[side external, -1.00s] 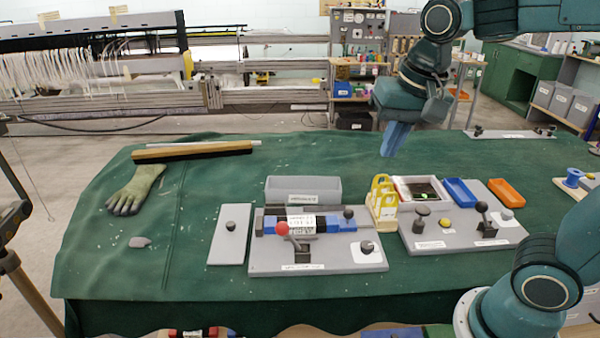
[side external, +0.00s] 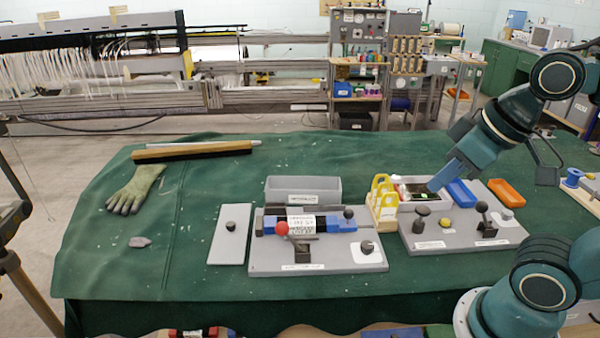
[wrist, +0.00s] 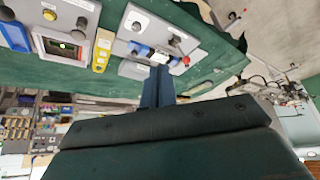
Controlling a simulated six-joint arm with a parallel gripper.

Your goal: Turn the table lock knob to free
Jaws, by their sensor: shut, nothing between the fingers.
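My gripper (side external: 436,186) is shut and empty, its blue fingers angled down and left over the right grey panel (side external: 420,241), near the dark-screened tray. In the wrist view the shut fingers (wrist: 160,72) point toward the panels. A small dark knob on a white label (side external: 367,247) sits at the front right of the middle panel (side external: 340,262); it also shows in the wrist view (wrist: 136,26). I cannot read which is the table lock knob. My gripper is apart from both.
A red ball lever (side external: 282,229) and a black-knobbed blue slide (side external: 340,223) stand on the middle panel. The yellow rack (side external: 383,197), blue tray (side external: 460,193) and black lever (side external: 483,208) rise nearby.

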